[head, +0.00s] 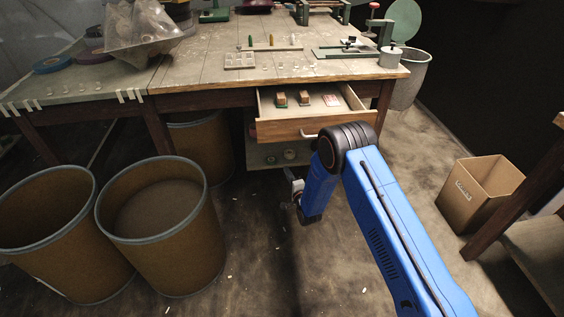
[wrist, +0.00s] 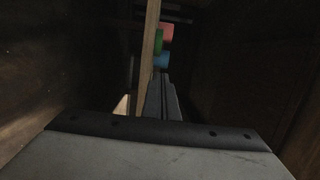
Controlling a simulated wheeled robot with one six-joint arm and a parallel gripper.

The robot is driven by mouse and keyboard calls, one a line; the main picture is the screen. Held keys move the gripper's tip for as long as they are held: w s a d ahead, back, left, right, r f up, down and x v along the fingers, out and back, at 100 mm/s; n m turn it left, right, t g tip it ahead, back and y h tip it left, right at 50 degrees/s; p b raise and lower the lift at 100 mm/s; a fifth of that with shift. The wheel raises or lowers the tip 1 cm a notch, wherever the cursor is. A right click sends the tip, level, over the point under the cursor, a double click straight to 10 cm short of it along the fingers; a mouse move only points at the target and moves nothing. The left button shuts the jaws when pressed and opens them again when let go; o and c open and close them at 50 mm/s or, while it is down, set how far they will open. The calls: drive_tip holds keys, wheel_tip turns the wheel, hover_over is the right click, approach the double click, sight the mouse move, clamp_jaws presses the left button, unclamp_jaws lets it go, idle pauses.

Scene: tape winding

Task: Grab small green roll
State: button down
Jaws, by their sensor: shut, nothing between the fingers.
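In the wrist view, a small green roll (wrist: 159,42) shows beyond the fingers, dim and partly covered by a pale wooden strip. A red roll (wrist: 167,32) is above it and a blue roll (wrist: 162,60) is below it. My gripper (wrist: 161,76) is shut and empty, with its tips just below the blue roll in the picture and apart from the green one; the depth between is hard to tell. In the head view, my wrist end (head: 294,182) is low in front of the desk, and I cannot make out the green roll there.
An open drawer (head: 288,131) with small boxes juts out above my wrist. Dark panels flank the wrist view on both sides. Two large bins (head: 165,225) stand at left, a cardboard box (head: 470,203) at right. The floor between is mostly clear.

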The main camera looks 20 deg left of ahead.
sight(278, 164)
drive_tip(key=x, duration=0.9)
drive_tip(key=shift+w+a, duration=0.2)
drive_tip(key=shift+s, duration=0.1)
drive_tip(key=shift+s+a, duration=0.5)
drive_tip(key=shift+s, duration=0.25)
drive_tip(key=shift+d, duration=0.1)
